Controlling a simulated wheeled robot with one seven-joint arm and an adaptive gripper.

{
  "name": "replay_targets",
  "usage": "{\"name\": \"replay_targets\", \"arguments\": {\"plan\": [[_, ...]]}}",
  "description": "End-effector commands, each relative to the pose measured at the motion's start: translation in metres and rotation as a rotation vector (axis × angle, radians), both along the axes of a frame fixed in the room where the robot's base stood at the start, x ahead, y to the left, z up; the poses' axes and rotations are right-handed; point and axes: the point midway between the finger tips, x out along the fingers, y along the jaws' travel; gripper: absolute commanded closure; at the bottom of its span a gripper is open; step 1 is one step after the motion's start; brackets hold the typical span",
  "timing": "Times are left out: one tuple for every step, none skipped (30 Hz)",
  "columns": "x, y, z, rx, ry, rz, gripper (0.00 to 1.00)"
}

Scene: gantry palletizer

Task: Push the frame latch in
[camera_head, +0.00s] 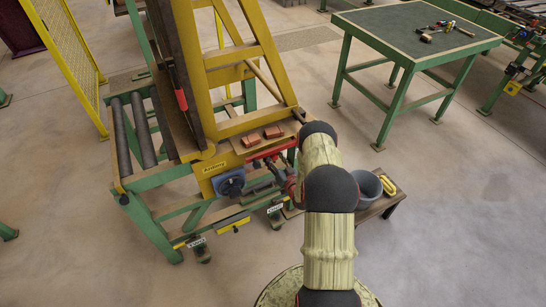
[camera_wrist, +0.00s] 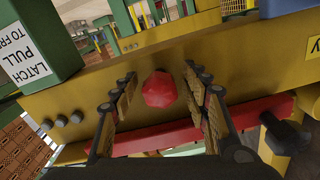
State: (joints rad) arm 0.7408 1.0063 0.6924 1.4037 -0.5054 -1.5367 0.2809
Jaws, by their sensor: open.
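The frame latch shows in the wrist view as a red faceted knob (camera_wrist: 158,89) on a yellow beam (camera_wrist: 75,88) of the frame. My gripper (camera_wrist: 160,78) is open, with one finger on each side of the knob. Small gaps show between the knob and both fingers, so it does not look gripped. A label reading "LATCH PULL TO FR..." (camera_wrist: 28,52) is on the green post, its end cut off. In the head view my arm reaches to the yellow frame (camera_head: 222,124), and it largely hides the gripper and the knob.
A red bar (camera_wrist: 255,110) runs along the beam below the knob, close to my fingers. Two reddish blocks (camera_head: 262,135) lie on a small ledge. A grey bucket (camera_head: 367,187) stands on a low bench at right.

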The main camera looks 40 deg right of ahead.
Motion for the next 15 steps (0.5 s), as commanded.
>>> {"name": "replay_targets", "arguments": {"plan": [[0.000, 0.000, 0.000, 0.000, 0.000, 0.000, 0.54], [-0.001, 0.000, 0.000, 0.000, 0.000, 0.000, 0.54], [-0.002, 0.000, 0.000, 0.000, 0.000, -0.001, 0.54], [-0.003, 0.000, 0.000, 0.000, 0.000, -0.001, 0.54], [-0.005, 0.001, 0.000, 0.000, 0.000, -0.001, 0.54], [-0.009, 0.001, 0.000, 0.000, 0.001, -0.002, 0.54], [-0.013, 0.002, 0.000, 0.000, 0.001, -0.003, 0.54], [-0.017, 0.003, -0.001, 0.000, 0.002, -0.003, 0.54], [-0.024, 0.004, -0.001, 0.001, 0.001, -0.003, 0.54], [-0.029, 0.006, 0.000, 0.002, 0.001, -0.003, 0.54], [-0.036, 0.008, -0.001, 0.003, 0.002, -0.002, 0.54], [-0.044, 0.009, -0.001, 0.002, 0.003, -0.004, 0.54], [-0.050, 0.010, 0.000, 0.001, 0.002, -0.004, 0.54], [-0.056, 0.012, 0.000, 0.001, 0.001, -0.003, 0.54], [-0.064, 0.014, -0.001, 0.003, 0.002, -0.003, 0.54]]}}
